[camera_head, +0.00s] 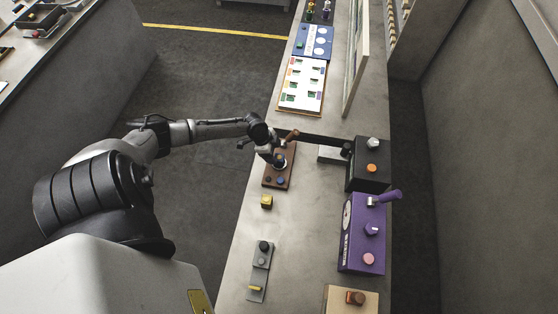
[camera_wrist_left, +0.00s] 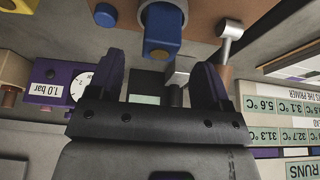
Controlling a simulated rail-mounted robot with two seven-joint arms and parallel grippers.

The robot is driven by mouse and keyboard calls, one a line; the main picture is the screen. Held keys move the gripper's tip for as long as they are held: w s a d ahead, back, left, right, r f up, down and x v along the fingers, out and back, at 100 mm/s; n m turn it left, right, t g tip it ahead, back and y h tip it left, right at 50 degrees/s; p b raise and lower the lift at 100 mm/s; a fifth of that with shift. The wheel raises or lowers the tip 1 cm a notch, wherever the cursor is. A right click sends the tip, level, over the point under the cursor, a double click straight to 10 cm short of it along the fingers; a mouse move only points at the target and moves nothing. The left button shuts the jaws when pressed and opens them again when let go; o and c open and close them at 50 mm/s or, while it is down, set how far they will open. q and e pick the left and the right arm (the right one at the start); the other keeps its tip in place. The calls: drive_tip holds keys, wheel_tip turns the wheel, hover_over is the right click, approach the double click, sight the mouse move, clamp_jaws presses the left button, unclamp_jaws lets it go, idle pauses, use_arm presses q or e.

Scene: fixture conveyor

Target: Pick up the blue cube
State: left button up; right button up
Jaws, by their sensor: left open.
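A blue block (camera_wrist_left: 160,27) shows at the top of the left wrist view, against a brown board (camera_wrist_left: 205,10). It has a rounded lower end, and I cannot tell if it is the blue cube. In the head view a small blue piece (camera_head: 281,181) sits on the brown board (camera_head: 270,183). My left gripper (camera_head: 279,162) is over the far part of that board. In the wrist view its two dark fingers (camera_wrist_left: 160,62) are spread apart with nothing held between them, and the blue block lies beyond their tips. My right gripper is out of view.
A yellow cube (camera_head: 266,202) lies on the bench in front of the board. A grey switch plate (camera_head: 260,272) is nearer. A purple box (camera_head: 362,233) and a black box (camera_head: 369,165) stand to the right. Bare bench (camera_head: 305,225) lies between them.

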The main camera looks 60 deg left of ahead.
sight(278, 157)
use_arm(q)
drive_tip(key=shift+p+x, duration=0.3)
drive_tip(key=shift+x, duration=2.15)
drive_tip(key=shift+w, duration=0.1)
drive_tip(key=c, duration=1)
